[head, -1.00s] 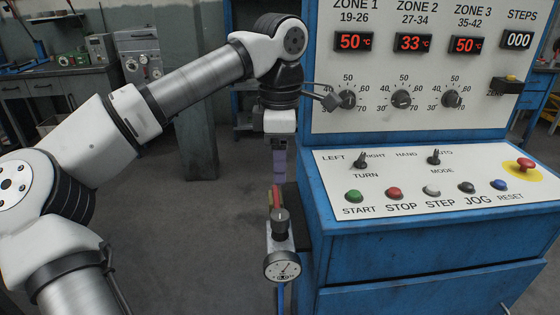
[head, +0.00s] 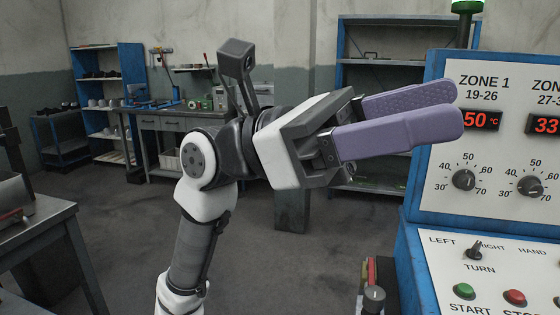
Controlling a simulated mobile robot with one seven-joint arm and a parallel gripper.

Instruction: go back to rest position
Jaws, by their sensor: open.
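My gripper (head: 428,116) is raised in the middle of the head view, its two purple fingers pointing right toward the control panel. The fingers are spread apart with nothing between them. The fingertips overlap the left edge of the panel in the picture; I cannot tell how far apart in depth they are. My arm is folded upward below the gripper.
The blue control cabinet with its white panel (head: 447,205) stands at the right, with knobs, buttons and red displays. A gauge fitting (head: 374,298) is at its left side. A workbench (head: 185,125) and shelves (head: 105,95) stand behind. A table (head: 45,250) is at left. Open floor lies between.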

